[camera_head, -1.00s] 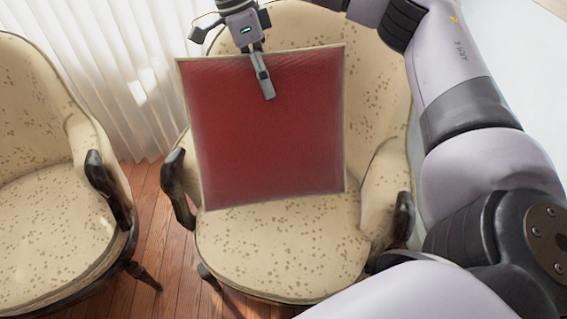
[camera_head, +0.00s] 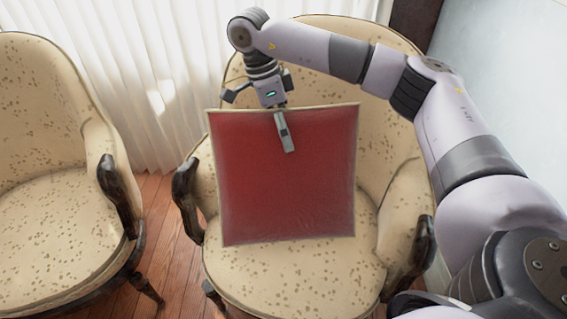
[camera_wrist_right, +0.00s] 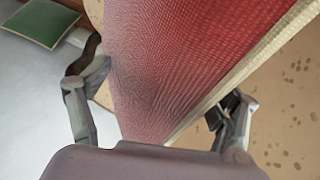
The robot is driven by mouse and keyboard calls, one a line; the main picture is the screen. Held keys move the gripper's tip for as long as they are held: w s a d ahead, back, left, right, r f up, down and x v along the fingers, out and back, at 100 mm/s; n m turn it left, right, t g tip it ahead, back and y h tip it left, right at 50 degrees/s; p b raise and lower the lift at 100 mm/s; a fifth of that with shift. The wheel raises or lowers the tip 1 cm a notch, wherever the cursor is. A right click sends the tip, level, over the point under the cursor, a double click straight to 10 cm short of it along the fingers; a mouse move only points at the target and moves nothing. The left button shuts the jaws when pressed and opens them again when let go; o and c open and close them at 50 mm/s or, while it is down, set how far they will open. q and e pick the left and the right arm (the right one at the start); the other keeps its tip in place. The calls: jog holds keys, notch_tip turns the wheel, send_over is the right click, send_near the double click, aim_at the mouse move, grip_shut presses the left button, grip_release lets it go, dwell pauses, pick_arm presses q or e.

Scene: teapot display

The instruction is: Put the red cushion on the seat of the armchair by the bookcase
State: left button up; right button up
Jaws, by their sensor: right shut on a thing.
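The red cushion (camera_head: 285,185), square with a pale edge, hangs nearly upright in front of the armchair's back in the head view. My right gripper (camera_head: 285,135) is shut on its top edge, one finger showing on the red face. In the right wrist view the cushion (camera_wrist_right: 185,70) runs between the two fingers. The armchair (camera_head: 290,275), cream with dark speckles and dark wooden arm ends, stands under and behind the cushion. The cushion's lower edge overlaps the seat in the picture; I cannot tell whether it touches. My left gripper is not in view.
A second matching armchair (camera_head: 50,225) stands at the left, with a strip of wooden floor (camera_head: 165,215) between the two. A white curtain (camera_head: 150,60) hangs behind. A green cushion (camera_wrist_right: 42,20) shows in the right wrist view's upper left corner.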

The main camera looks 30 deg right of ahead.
notch_tip(320, 180, down, 4)
jog(key=shift+f+b, duration=0.15)
jog(key=shift+b, duration=0.15)
notch_tip(320, 180, down, 5)
jog(key=shift+r+b, duration=0.1)
jog(key=shift+b, duration=0.2)
jog(key=o, duration=1.9)
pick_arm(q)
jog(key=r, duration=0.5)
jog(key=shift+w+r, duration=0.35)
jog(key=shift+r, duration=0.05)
